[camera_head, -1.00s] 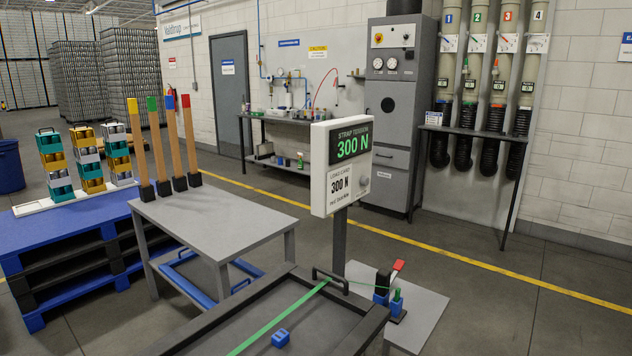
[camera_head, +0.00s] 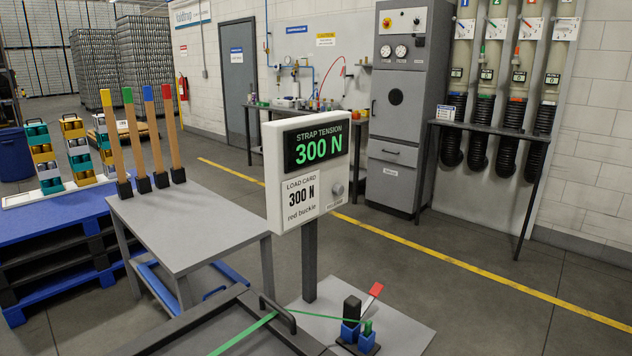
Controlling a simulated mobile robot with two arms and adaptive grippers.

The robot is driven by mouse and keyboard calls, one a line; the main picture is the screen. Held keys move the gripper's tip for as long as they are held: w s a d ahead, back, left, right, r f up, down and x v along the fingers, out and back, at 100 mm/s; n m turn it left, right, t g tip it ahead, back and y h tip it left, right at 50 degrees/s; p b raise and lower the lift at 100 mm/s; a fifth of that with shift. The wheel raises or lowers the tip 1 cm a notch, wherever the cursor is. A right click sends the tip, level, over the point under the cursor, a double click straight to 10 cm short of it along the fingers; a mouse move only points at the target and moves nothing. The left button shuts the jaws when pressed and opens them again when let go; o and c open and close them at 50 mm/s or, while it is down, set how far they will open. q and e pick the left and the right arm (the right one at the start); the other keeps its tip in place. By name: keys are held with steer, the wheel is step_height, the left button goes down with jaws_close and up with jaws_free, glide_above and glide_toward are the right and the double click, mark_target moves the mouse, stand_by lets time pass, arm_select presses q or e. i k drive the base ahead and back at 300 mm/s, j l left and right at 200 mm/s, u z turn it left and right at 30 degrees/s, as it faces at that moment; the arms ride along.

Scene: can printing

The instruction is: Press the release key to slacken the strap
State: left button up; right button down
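The green strap (camera_head: 243,334) runs across the dark frame, under a black handle, to a tensioning device (camera_head: 351,330) low on a grey plate. The device has a black block, blue parts, a small green part (camera_head: 367,328) and a lever with a red tip (camera_head: 376,290). I cannot tell which part is the release key. A white display box (camera_head: 306,168) on a post reads "STRAP TENSION 300 N" in green. Its card reads "LOAD CARD 300 N red buckle". A round grey knob (camera_head: 338,189) is on its front. Neither gripper is in view.
A grey table (camera_head: 190,225) with several colour-tipped wooden posts stands at left, beside a blue pallet (camera_head: 55,225) bearing stacked coloured crates. A grey cabinet (camera_head: 397,130) and numbered pipes are at the back wall. The floor at right (camera_head: 480,290) is clear.

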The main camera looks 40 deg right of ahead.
mark_target(338, 188)
steer(key=l+u, duration=0.1)
steer(key=l, duration=1.75)
